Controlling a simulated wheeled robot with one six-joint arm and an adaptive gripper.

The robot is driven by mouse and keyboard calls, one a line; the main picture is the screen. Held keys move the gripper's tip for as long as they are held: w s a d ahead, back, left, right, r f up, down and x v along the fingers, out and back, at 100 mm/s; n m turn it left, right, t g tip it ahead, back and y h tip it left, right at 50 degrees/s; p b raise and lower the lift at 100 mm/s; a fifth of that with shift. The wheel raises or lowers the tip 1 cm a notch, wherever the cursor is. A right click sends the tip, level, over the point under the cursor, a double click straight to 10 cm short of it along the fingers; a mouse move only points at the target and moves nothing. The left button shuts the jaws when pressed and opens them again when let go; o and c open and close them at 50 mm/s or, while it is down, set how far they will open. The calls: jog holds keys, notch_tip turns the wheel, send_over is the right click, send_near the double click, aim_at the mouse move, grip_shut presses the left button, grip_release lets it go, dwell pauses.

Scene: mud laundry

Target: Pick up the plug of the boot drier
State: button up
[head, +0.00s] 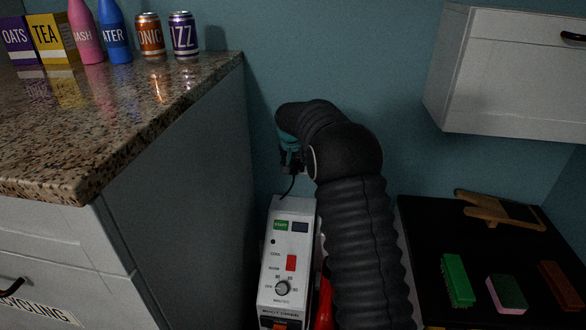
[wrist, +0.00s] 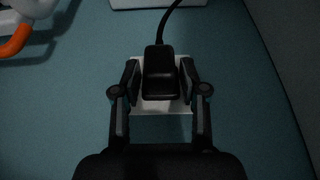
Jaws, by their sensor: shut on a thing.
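The black plug (wrist: 160,75) sits between the two fingers of my gripper (wrist: 160,88) in the wrist view, with its cord (wrist: 170,20) leading up and away. My gripper is shut on it. Behind the plug is a white plate (wrist: 177,107) on the teal wall; I cannot tell whether the plug is in it or in front of it. In the head view, my gripper (head: 291,168) is near the wall, mostly hidden by my arm. The cord (head: 291,186) hangs down toward the white boot drier (head: 288,255), which has a dial and a red switch.
A granite counter (head: 130,110) with boxes, bottles and cans stands at the left. A black surface (head: 430,235) at the right holds brushes, a sponge (head: 507,293) and a wooden boot jack (head: 495,209). A white cabinet (head: 500,80) hangs at upper right.

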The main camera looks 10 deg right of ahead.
aim_at(294, 163)
notch_tip(294, 163, up, 6)
jog(key=shift+r, duration=0.2)
jog(key=s+a+b, duration=0.1)
jog(key=s+a, duration=0.2)
jog(key=s, duration=0.6)
jog(key=s+a+b, duration=0.1)
jog(key=s+a, duration=0.2)
jog(key=s, duration=0.6)
jog(key=shift+s, duration=0.35)
